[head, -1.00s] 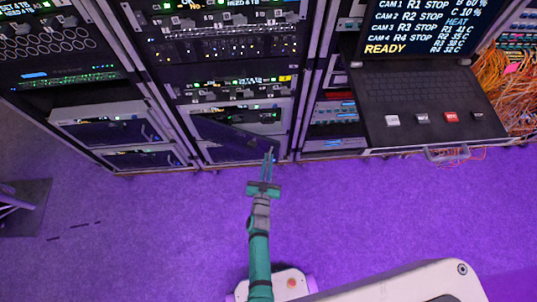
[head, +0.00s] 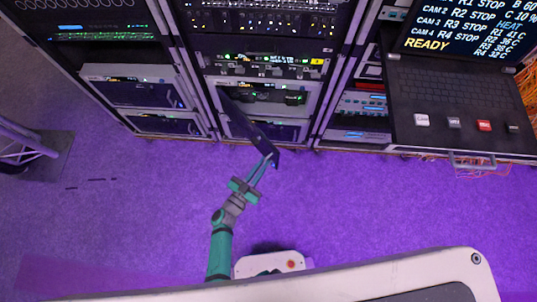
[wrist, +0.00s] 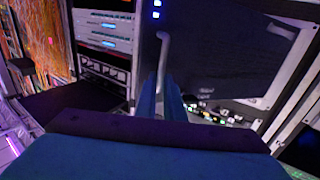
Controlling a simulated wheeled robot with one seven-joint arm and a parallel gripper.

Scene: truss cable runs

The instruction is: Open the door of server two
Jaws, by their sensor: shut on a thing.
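A dark server door (head: 250,127) in the lower middle rack stands swung out from its bay, hinged at its left side in the head view. The opened server bay (head: 275,97) shows dark units and small green lights inside. My gripper (head: 266,162) is shut on the door's handle at the door's free edge. In the wrist view, the light grey bent handle (wrist: 163,42) runs down between the fingers of my gripper (wrist: 161,85), and the dark door panel (wrist: 215,50) fills the area right of it. I cannot read a number on this server.
A closed server door (head: 140,92) is in the left rack. A console (head: 450,95) with a screen and several buttons stands at the right, with orange cables beyond. A truss foot (head: 40,155) is at the far left. The purple floor (head: 370,200) before the racks is clear.

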